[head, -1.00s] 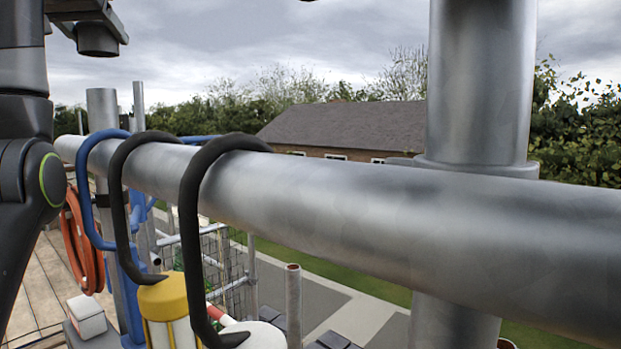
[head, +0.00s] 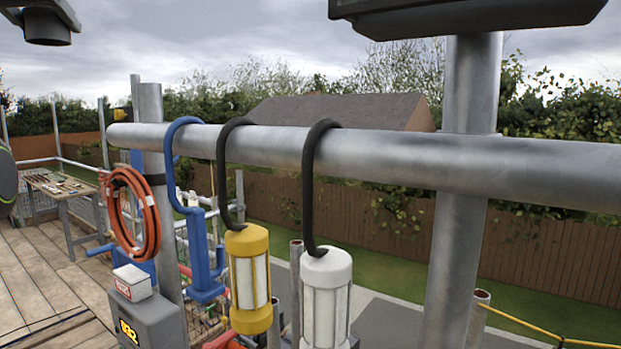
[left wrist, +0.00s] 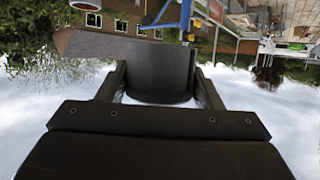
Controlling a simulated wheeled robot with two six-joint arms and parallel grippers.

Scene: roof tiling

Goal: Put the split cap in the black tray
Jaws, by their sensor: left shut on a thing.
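My left gripper (left wrist: 160,88) is shut on a dark, curved piece, which looks like the split cap (left wrist: 160,70), in the left wrist view. The piece sits between the two fingers, and open sky shows around it. In the head view, my left gripper (head: 44,14) is at the upper left edge, with the dark round piece (head: 47,28) below it, clear of the deck. I cannot make out the black tray in either view. My right gripper cannot be made out.
A thick metal rail (head: 400,160) crosses ahead and meets an upright post (head: 455,250). A yellow lamp (head: 249,280) and a white lamp (head: 325,290) hang from it on black hooks. A tool table (head: 62,187) stands at left. A dark shape (head: 470,14) fills the top right.

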